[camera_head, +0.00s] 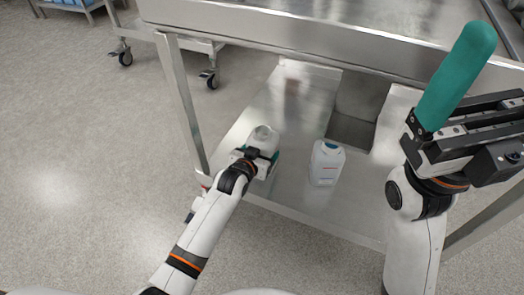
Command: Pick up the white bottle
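A white bottle (264,136) is at the left part of the lower metal shelf, partly hidden by my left gripper. My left gripper (260,154) is at this bottle, with a teal finger close against its right side. I cannot tell whether the fingers press on it or whether it rests on the shelf. A second white bottle (326,163) with a small label stands upright on the shelf to the right, apart from the gripper. My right gripper (479,95) is raised at the right, close to the camera. One long teal finger shows at the left end of its black rails; its other finger is not visible.
The lower shelf (300,110) lies under a metal table top (290,28). A table leg (181,100) stands left of my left arm. A recessed basin (352,130) is behind the second bottle. A wheeled cart (170,38) is at the back left. Floor at left is clear.

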